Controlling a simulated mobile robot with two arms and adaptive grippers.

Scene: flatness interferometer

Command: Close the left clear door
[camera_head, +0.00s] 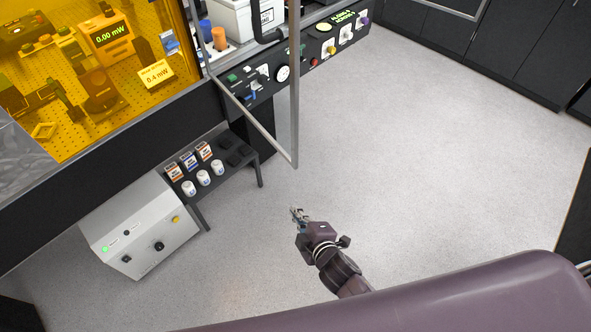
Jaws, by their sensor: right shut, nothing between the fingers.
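The clear door (295,110) is a see-through panel with a thin grey metal frame. It stands swung open, jutting out from the bench front into the room, and its lower outer corner hangs over the floor. The top of the door is cut off by the picture edge. Whether this is the left door cannot be told for certain. My right gripper (298,213) is shut and empty, below the door's lower corner in the picture and apart from the frame. My left gripper is not in view.
A control panel (283,73) with knobs shows behind the door. An amber enclosure (75,95) fills the upper left. A low black rack (240,172) with small containers and a grey box (140,225) stand left of my gripper. Open floor (430,160) lies to the right.

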